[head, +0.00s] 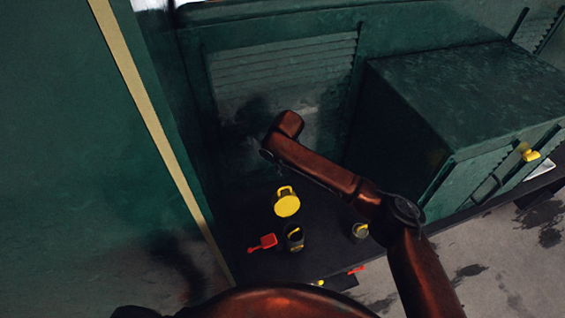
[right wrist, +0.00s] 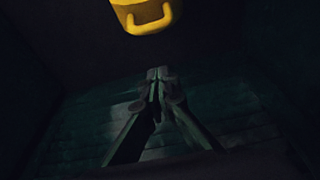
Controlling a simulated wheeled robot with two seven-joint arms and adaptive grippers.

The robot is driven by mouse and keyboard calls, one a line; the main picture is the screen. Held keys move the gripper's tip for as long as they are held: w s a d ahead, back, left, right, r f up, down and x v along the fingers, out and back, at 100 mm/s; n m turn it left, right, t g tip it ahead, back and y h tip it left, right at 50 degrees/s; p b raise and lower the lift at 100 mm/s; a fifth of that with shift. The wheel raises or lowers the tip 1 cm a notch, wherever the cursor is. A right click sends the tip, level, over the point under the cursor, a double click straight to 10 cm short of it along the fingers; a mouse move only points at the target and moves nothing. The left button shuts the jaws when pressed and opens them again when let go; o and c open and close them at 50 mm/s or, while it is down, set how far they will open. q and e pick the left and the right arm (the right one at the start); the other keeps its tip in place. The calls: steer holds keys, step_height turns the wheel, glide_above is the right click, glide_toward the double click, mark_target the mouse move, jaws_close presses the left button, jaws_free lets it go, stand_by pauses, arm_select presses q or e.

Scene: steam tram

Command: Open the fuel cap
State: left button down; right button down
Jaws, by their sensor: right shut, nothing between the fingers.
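The round yellow fuel cap (head: 287,205), with a loop handle on it, is on the dark surface in the recess in the head view. It also shows at the top edge of the right wrist view (right wrist: 143,14), partly cut off. My right gripper (right wrist: 157,74) is shut and empty, with its fingertips apart from the cap. In the head view my right arm reaches over the recess, and the gripper is dark and hard to make out against the louvred wall beyond the cap. My left gripper is not in view.
A small red object (head: 263,243), a dark cup-like fitting (head: 293,238) and a grey one (head: 360,231), both with yellow parts, are near the cap. A green box (head: 460,95) stands at the right, and a green wall with a beige stripe (head: 140,90) at the left.

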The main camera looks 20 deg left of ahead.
mark_target(284, 190)
steer(key=shift+s+d+f+p, duration=0.35)
steer(key=shift+s+d+p, duration=0.2)
steer(key=shift+s, duration=0.2)
steer(key=shift+s+d+f+p, duration=0.3)
steer(key=shift+s+d+p, duration=0.2)
steer(key=shift+s, duration=0.25)
